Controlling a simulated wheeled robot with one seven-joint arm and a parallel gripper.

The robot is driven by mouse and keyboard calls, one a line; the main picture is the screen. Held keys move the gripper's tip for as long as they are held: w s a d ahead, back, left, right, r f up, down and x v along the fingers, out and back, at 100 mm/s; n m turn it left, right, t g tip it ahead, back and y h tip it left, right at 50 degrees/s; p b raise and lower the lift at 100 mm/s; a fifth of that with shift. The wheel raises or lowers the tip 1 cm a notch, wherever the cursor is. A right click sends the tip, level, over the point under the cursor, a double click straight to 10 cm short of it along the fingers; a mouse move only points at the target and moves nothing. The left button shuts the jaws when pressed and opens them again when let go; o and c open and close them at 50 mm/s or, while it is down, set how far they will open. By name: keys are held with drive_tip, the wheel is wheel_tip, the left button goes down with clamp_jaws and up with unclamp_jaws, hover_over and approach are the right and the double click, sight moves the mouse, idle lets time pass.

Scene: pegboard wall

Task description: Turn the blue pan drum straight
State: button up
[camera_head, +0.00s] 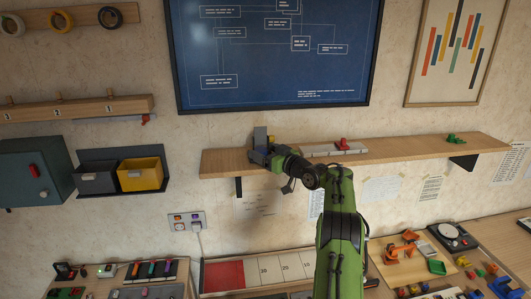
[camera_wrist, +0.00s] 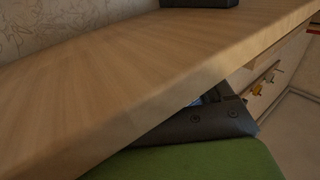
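A small grey upright device (camera_head: 260,136) stands at the left end of the wooden wall shelf (camera_head: 395,149). A bluish part (camera_head: 258,156) shows low on it; it may be the pan drum, but its turn angle is too small to read. My gripper (camera_head: 272,157) is at this end of the shelf, close to the device and overlapping it in the head view. Whether it touches is unclear, and its fingers cannot be made out. The wrist view shows the shelf top (camera_wrist: 130,70) with a dark block (camera_wrist: 198,3) at the top edge, but no drum.
A pale strip with a red piece (camera_head: 342,146) and a green piece (camera_head: 455,140) lie farther right on the shelf. Grey and yellow bins (camera_head: 141,174) hang to the left. A crowded bench lies below. The shelf's front edge runs close by my arm.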

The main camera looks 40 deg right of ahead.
drive_tip(key=s+d+b, duration=0.2)
drive_tip(key=s+b, duration=0.5)
drive_tip(key=s, duration=0.8)
drive_tip(key=shift+s, duration=0.3)
